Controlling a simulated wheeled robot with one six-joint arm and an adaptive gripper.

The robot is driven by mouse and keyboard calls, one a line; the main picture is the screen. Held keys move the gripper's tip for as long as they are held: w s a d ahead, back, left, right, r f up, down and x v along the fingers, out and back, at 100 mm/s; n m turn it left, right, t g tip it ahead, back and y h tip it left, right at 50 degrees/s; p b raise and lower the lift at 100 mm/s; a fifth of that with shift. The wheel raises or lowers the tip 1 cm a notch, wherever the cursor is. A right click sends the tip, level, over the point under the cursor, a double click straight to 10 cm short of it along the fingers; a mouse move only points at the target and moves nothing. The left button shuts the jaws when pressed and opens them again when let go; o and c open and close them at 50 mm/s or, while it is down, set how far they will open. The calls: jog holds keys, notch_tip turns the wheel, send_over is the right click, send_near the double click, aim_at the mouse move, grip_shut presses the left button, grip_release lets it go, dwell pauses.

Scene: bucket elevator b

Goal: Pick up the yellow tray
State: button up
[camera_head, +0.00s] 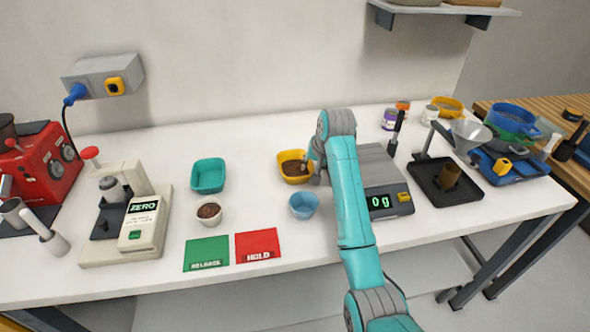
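The yellow tray (283,177) stands on the white table near its middle and holds a dark brown granular material. My gripper (309,167) is low at the right edge of the yellow tray. It is small and partly hidden by my arm, so I cannot tell whether its fingers touch or grip the rim.
A light blue cup (304,206) stands just in front of the tray. A teal tray (208,176) and a white cup (209,213) are to the left. A scale (390,198) reading 0 g is to the right. Green (207,254) and red (257,246) mats lie at the front.

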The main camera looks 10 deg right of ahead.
aim_at(295, 168)
jog(key=shift+x, duration=1.35)
grip_shut()
